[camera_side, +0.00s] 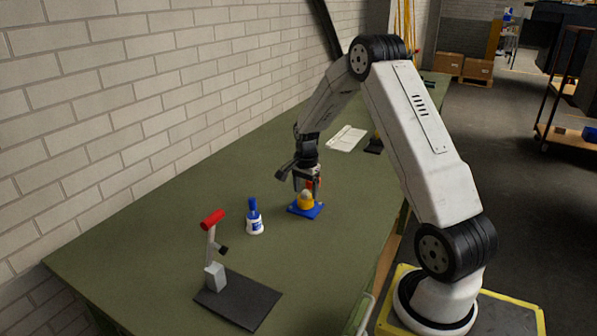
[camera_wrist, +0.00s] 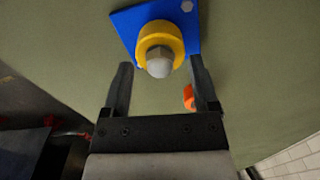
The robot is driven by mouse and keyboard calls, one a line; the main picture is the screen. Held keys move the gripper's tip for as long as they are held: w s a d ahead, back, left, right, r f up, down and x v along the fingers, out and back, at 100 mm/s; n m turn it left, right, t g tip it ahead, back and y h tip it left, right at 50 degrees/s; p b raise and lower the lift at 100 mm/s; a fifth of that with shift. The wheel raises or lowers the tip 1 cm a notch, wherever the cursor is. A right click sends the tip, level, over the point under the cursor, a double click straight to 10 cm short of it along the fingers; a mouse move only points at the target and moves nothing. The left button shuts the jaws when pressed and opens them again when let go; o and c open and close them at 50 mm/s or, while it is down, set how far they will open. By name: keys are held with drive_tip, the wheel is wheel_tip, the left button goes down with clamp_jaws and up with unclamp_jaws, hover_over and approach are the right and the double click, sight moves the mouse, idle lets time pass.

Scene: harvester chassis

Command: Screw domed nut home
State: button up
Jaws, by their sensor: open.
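A grey domed nut (camera_wrist: 159,66) sits at the centre of a thick yellow ring-shaped part (camera_wrist: 149,44) in the wrist view. The yellow part stands on a blue plate (camera_wrist: 128,22), which also shows in the side view (camera_side: 293,209) on the green bench. My gripper (camera_wrist: 161,64) is open, with one finger on each side of the nut and visible gaps to both. In the side view my gripper (camera_side: 306,188) points down just above the yellow part (camera_side: 305,203). How far the nut sits down on its thread is hidden.
An orange object (camera_wrist: 189,97) shows beside my right finger. A blue-and-white bottle (camera_side: 254,218) and a red-topped stand on a dark base (camera_side: 240,302) are nearer the camera. The bench (camera_side: 170,220) around the plate is mostly clear.

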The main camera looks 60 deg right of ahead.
sight(306, 192)
drive_tip(key=shift+r, duration=0.1)
drive_tip(key=shift+r, duration=3.8)
drive_tip(key=s+a+n+t, duration=0.1)
drive_tip(key=s+a+n, duration=0.2)
drive_tip(key=a+n, duration=0.3)
drive_tip(key=s+a+f+n, duration=0.1)
drive_tip(key=s+a+n, duration=0.3)
drive_tip(key=a, duration=0.9)
drive_tip(key=s+a+f+n+t, duration=0.1)
drive_tip(key=s+a+n, duration=0.3)
drive_tip(key=a+n, duration=0.5)
drive_tip(key=shift+a+n+t, duration=0.3)
drive_tip(key=shift+a, duration=0.2)
